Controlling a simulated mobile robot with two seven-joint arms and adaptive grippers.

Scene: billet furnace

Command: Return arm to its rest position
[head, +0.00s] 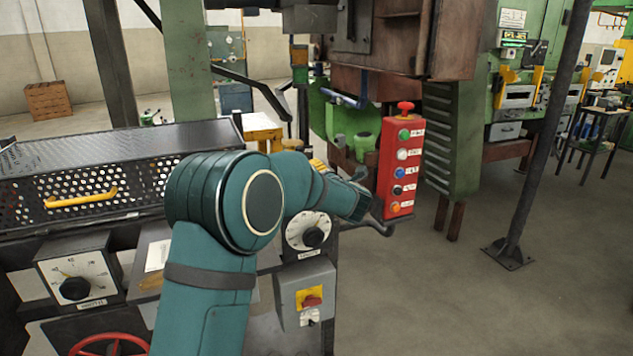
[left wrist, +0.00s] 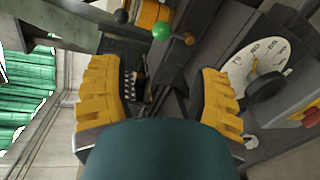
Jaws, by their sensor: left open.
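My left arm, teal with dark bands, reaches up from the bottom of the head view and bends right over the control panel. My left gripper (head: 320,166) is mostly hidden behind the wrist there, with only a bit of yellow finger showing. In the left wrist view the left gripper (left wrist: 158,95) is open, with its two yellow ribbed fingers wide apart and nothing held between them. A green ball knob (left wrist: 162,31) and a dark ball knob (left wrist: 122,16) show beyond the fingertips. My right gripper is not in view.
A white dial (head: 308,231) sits just below the wrist, and a red push-button box (head: 400,165) hangs to its right. A perforated cover (head: 100,195) with a yellow handle is at left. A dark slanted post (head: 540,130) stands at right; the floor around it is clear.

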